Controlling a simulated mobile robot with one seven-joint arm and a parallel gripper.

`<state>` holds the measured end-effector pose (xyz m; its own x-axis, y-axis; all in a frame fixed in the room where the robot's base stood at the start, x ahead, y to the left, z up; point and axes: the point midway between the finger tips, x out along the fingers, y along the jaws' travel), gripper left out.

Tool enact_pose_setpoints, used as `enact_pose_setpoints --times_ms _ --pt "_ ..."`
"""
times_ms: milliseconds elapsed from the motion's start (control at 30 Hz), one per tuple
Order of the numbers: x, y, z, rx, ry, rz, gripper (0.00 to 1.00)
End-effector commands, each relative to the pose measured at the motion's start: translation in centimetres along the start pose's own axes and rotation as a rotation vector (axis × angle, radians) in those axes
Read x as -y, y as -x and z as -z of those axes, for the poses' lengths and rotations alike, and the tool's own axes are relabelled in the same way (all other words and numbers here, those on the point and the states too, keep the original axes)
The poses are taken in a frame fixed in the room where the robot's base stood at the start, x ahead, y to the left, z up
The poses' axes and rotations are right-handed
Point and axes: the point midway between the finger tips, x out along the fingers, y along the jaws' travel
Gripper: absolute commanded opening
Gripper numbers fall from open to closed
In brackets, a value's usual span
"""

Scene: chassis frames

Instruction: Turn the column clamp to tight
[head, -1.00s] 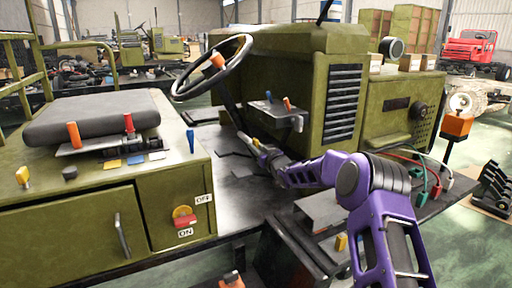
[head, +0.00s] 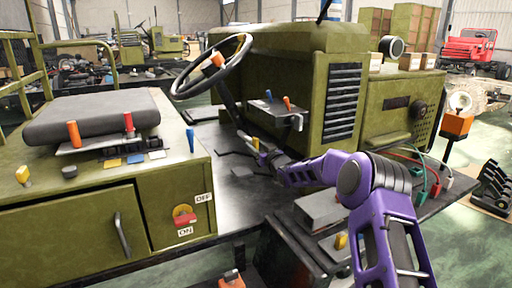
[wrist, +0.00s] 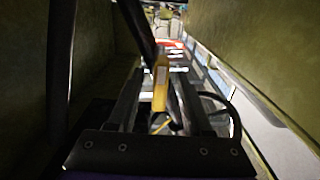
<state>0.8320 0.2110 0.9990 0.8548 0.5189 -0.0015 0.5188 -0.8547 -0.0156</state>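The column clamp shows as a yellow lever (head: 256,143) low on the dark steering column (head: 230,105), under the steering wheel (head: 212,66). In the wrist view the yellow lever (wrist: 160,84) stands nearly upright, in line with the space between my two dark fingers. My gripper (wrist: 157,100) is open, with a gap showing on each side of the lever. I cannot tell how deep the lever is between the fingertips. In the head view my gripper (head: 262,153) is small and dark, close by the lever. No tight mark is readable.
A small shelf with a blue and an orange lever (head: 275,107) juts out above my gripper. The green engine hood (head: 285,80) is behind it. The seat (head: 92,115) and a control box with a red-yellow switch (head: 184,216) are at left. The dark floor plate (head: 232,190) is partly clear.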

Motion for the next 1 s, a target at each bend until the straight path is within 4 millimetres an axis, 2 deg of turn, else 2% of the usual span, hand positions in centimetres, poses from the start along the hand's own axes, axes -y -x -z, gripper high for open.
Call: enact_pose_setpoints --times_ms 200,367,667,1000 --pt "0.0 0.2 0.1 -0.001 0.0 0.0 0.5" --pt "-0.1 1.6 0.1 0.0 0.002 0.0 0.5" --pt "-0.1 6.8 0.1 0.0 0.0 -0.001 0.5" --pt "-0.1 13.7 0.1 0.001 0.001 -0.002 0.5"
